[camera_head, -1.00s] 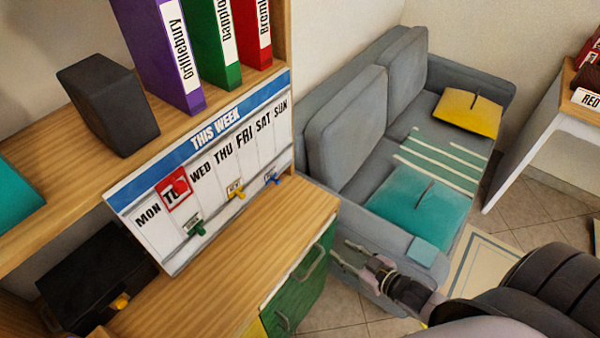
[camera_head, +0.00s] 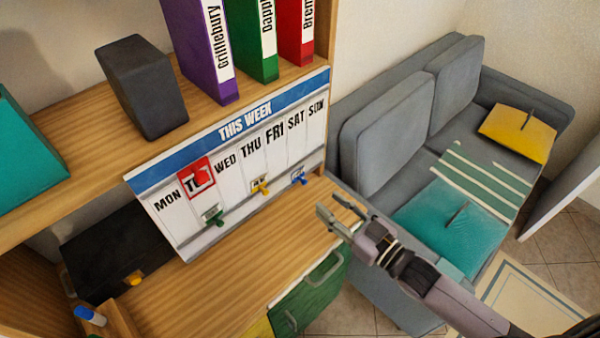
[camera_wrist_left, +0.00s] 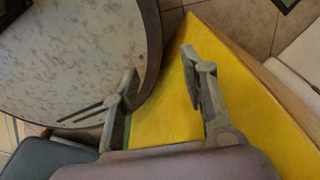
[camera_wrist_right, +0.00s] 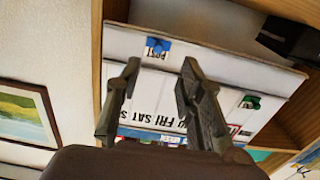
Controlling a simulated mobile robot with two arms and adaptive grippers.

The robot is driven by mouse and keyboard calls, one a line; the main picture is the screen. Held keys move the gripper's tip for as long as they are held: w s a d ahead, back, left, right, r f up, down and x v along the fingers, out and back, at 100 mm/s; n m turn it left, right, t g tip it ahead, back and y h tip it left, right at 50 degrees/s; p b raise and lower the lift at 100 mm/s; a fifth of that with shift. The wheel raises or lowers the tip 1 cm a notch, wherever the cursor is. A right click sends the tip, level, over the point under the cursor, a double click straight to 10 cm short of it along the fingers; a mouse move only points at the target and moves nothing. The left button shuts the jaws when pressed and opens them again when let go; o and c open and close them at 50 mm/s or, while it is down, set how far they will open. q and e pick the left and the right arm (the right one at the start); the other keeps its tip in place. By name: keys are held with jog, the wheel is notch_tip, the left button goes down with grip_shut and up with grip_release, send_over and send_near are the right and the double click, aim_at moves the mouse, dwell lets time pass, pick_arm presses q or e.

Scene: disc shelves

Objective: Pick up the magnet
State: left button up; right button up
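A weekly calendar board (camera_head: 190,242) leans at the back of the wooden desk. Along its lower edge sit small magnets: green (camera_head: 213,216), yellow (camera_head: 260,186) and blue (camera_head: 299,178), with small labels. A red square frame with a red piece (camera_head: 197,178) marks TUE. In the right wrist view the blue magnet (camera_wrist_right: 157,46) shows beyond the fingertips and the green magnet (camera_wrist_right: 251,102) to the right; the yellow one is not clearly visible. My right gripper (camera_head: 338,211) is open and empty, right of the board and apart from it. My left gripper (camera_wrist_left: 160,66) is open and empty.
A shelf (camera_head: 85,130) above the board holds a dark block (camera_head: 141,87) and binders. A black box (camera_head: 110,250) stands left on the desk (camera_head: 200,300). A grey sofa (camera_head: 385,130) is at right. A yellow panel (camera_wrist_left: 165,120) lies beyond my left fingers. The desk's middle is clear.

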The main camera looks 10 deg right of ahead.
aim_at(306, 183)
jog(key=x, duration=0.3)
jog(key=shift+w, duration=0.1)
jog(key=p+x, duration=0.1)
jog(key=x, duration=0.4)
jog(key=shift+d+r+p, duration=0.1)
jog(key=shift+p, duration=0.3)
jog(key=shift+w, duration=0.2)
jog(key=shift+s, duration=0.1)
jog(key=shift+c, duration=0.4)
grip_shut()
